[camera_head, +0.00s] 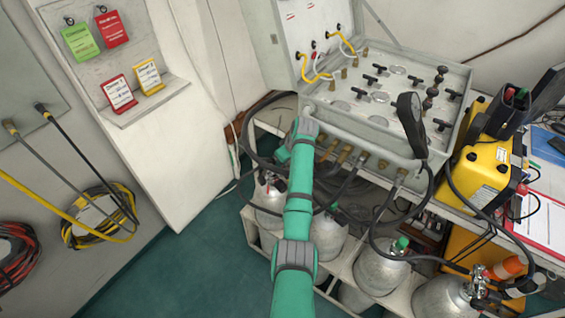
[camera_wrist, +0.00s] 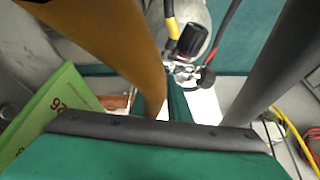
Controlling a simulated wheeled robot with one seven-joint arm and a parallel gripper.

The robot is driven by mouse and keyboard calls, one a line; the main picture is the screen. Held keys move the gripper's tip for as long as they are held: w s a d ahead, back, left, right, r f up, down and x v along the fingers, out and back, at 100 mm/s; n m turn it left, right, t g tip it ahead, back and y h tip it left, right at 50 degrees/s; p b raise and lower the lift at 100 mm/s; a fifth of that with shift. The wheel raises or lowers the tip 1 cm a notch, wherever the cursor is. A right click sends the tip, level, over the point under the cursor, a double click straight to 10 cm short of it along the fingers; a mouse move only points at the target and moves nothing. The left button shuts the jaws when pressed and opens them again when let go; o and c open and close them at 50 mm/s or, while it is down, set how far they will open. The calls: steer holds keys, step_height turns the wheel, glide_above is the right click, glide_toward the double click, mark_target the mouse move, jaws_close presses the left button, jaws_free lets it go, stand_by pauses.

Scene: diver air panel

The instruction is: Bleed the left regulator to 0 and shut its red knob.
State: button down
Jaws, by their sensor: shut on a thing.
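My green and grey gripper (camera_head: 284,154) is at the left front corner of the air panel (camera_head: 375,95), above the left gas cylinder (camera_head: 269,197). Its fingertips are hidden in the head view. In the wrist view the green hand with a dark edge fills the bottom, and the fingers do not show clearly. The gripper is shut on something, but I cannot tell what. No gauge reading is legible.
Brass fittings (camera_head: 345,154) and black hoses hang along the panel's front, close to my arm. A round gauge (camera_head: 411,123) stands at its right. A yellow case (camera_head: 484,173) is farther right. Open teal floor (camera_head: 190,265) lies to the left.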

steer(key=c, duration=1.7)
jaws_free()
steer(key=shift+o, duration=0.2)
